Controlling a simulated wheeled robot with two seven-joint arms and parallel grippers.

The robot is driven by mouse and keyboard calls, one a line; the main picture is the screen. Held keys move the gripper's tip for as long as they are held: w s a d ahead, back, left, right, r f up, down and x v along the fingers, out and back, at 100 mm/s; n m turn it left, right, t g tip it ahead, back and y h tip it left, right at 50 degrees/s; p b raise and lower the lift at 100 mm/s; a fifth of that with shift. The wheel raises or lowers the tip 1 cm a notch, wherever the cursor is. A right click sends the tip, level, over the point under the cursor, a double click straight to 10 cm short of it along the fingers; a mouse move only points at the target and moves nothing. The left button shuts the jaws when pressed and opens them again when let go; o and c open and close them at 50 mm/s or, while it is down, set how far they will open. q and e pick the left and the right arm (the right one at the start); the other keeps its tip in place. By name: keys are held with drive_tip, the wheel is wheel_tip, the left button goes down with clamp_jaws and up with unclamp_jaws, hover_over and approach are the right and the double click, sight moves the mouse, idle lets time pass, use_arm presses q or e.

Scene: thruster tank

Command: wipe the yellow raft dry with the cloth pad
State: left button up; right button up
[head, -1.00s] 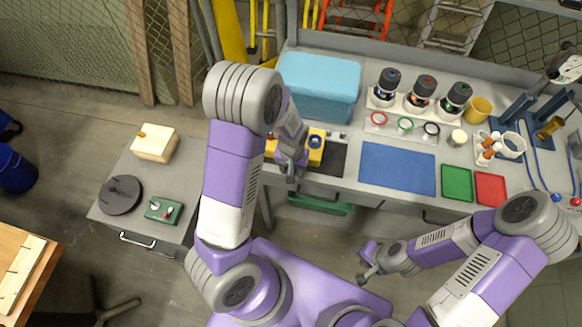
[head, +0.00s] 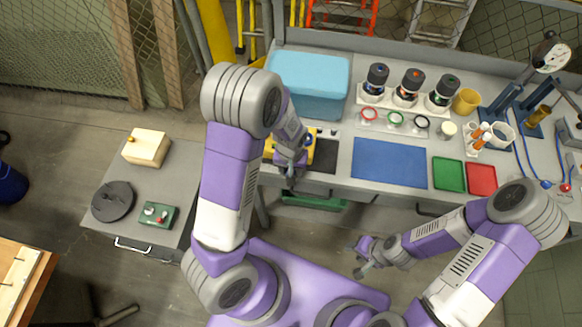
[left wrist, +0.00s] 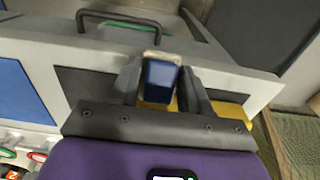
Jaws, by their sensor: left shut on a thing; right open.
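The yellow raft (head: 305,149) sits at the left end of the workbench, partly hidden by my left arm. It also shows in the left wrist view (left wrist: 232,110), beneath and beside the fingers. My left gripper (head: 290,172) is over the raft, at the bench's front edge. In the left wrist view its fingers are shut on a blue block with a pale edge (left wrist: 160,75), seemingly the cloth pad. Whether it touches the raft I cannot tell. My right gripper (head: 355,260) is open and empty, low in front of the bench.
A light-blue box (head: 308,85) stands behind the raft. A dark mat (head: 325,155) and a blue mat (head: 390,163) lie to the right, then green (head: 449,174) and red trays (head: 481,178). Several dark-topped units stand behind. A side cabinet (head: 175,180) stands left.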

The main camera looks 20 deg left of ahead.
use_arm(q)
drive_tip(key=shift+s+d, duration=0.1)
drive_tip(key=shift+s, duration=0.3)
wheel_tip(320, 180, up, 6)
drive_tip(key=p, duration=0.5)
idle(0.4)
